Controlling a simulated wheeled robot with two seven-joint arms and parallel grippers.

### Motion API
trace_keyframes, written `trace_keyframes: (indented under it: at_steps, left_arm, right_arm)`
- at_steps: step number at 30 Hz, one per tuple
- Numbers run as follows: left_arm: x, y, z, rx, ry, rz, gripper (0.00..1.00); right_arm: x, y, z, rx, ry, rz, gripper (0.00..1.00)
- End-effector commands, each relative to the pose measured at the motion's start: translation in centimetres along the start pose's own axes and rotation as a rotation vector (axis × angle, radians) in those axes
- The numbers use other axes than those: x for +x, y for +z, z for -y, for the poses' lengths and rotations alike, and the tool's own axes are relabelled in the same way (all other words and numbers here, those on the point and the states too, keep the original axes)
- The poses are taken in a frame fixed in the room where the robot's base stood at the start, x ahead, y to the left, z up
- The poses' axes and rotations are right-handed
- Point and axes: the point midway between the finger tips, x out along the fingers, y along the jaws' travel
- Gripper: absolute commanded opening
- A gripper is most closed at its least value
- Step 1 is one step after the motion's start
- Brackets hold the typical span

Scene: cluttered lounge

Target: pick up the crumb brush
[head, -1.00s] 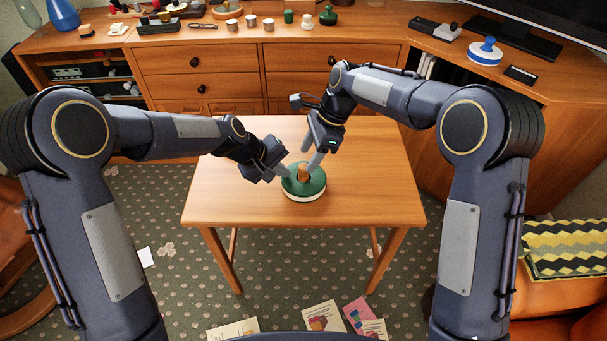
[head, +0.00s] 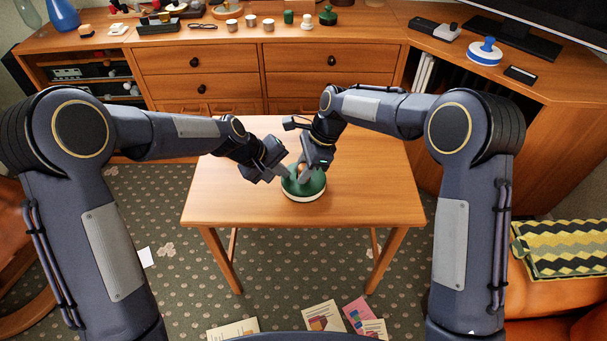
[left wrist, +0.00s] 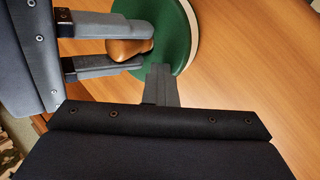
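The crumb brush (head: 313,190) is a round green disc with a pale lower rim and a brown wooden knob. It sits on the wooden table, and it also shows in the left wrist view (left wrist: 178,42). My right gripper (head: 302,174) is over it from above; in the left wrist view its two fingers (left wrist: 128,46) lie on either side of the knob (left wrist: 133,47). I cannot tell whether they press on it. My left gripper (head: 284,173) is beside the brush on the left, its fingers together and empty in the left wrist view (left wrist: 160,72).
The table (head: 370,190) is otherwise bare. A sideboard behind holds cups, a green knobbed item (head: 328,16) and a blue-and-white knobbed item (head: 486,52). Papers (head: 325,316) lie on the carpet in front. An orange seat with a patterned cushion (head: 565,248) is at right.

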Motion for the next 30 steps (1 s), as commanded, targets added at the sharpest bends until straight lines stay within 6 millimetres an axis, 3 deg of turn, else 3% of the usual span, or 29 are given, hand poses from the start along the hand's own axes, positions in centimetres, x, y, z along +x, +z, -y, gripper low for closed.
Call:
trace_keyframes:
  at_steps: [3, 11, 24, 30]
  left_arm:
    - [0.2, 0.3, 0.3, -0.001, -0.006, 0.008, 0.00]
    - [0.2, 0.3, 0.3, -0.001, -0.006, 0.008, 0.00]
    - [0.2, 0.2, 0.3, -0.001, -0.006, 0.008, 0.00]
    - [0.2, 0.2, 0.3, -0.001, -0.007, 0.007, 0.00]
  right_arm:
    - [0.2, -0.1, 0.0, 0.001, 0.001, -0.002, 0.04]
    - [-0.1, 0.0, 0.0, 0.000, 0.000, -0.002, 0.04]
    - [-7.3, 3.0, 0.1, -0.002, -0.004, -0.001, 0.04]
    - [-9.0, 3.7, 0.0, 0.000, -0.001, -0.001, 0.04]
